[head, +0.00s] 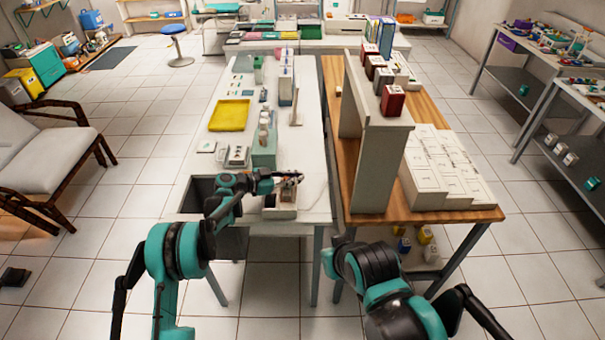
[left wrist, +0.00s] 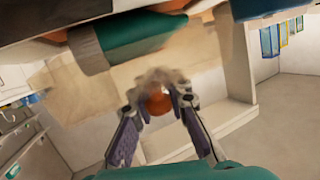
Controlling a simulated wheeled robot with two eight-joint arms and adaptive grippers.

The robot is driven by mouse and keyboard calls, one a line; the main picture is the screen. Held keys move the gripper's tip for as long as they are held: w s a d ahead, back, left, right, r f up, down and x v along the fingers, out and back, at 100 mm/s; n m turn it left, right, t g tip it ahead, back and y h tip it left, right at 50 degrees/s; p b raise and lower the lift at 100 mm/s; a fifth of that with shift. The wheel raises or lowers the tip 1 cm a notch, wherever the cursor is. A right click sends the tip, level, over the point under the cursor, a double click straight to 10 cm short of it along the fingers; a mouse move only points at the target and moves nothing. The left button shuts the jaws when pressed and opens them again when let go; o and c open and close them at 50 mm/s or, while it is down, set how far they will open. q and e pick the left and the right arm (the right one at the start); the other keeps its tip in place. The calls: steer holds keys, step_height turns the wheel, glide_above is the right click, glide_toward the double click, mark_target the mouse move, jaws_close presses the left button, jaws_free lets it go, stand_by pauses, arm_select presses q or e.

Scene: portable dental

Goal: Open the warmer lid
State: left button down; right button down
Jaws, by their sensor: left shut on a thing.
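The warmer (head: 281,212) is a small cream box near the front edge of the white table. My left gripper (head: 290,178) is at the top of it, reaching in from the left. In the left wrist view the gripper's fingers are shut around a round orange-brown knob (left wrist: 159,102), which looks like the lid's handle. A pale tan, blurred surface lies behind the knob. The gripper and arm partly cover the warmer, so I cannot tell how far its lid is raised. My right arm shows at the bottom of the head view, but its gripper does not.
A green box (head: 264,155) with bottles on it stands just behind the warmer. A yellow tray (head: 229,116) lies farther back on the white table (head: 315,180). A tall cream shelf (head: 372,165) stands on the wooden table at the right.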

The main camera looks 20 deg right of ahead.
arm_select(q)
steer(key=d+y+p, duration=0.1)
steer(key=y, duration=0.1)
steer(key=s+d+f+m+y, duration=0.1)
steer(key=y, duration=0.2)
steer(key=d+f+m+t+y+p, duration=0.1)
steer(key=d+y, duration=0.1)
steer(key=y, duration=0.1)
steer(key=shift+s+p, duration=0.15)
steer(key=shift+p, duration=0.2)
steer(key=f+y, duration=0.1)
steer(key=y, duration=0.1)
steer(key=d+f+m+t+y, duration=0.1)
steer(key=y, duration=0.1)
steer(key=shift+s+f, duration=0.1)
steer(key=shift+f, duration=0.05)
steer(key=shift+f+m+t+y+b, duration=0.3)
steer(key=shift+f+y, duration=0.2)
steer(key=shift+y, duration=0.5)
steer(key=shift+f+m+t+y+b, duration=0.25)
steer(key=shift+f+y+b, duration=0.2)
steer(key=shift+y, duration=0.55)
arm_select(e)
steer(key=shift+d+r, duration=0.5)
steer(key=shift+r, duration=0.4)
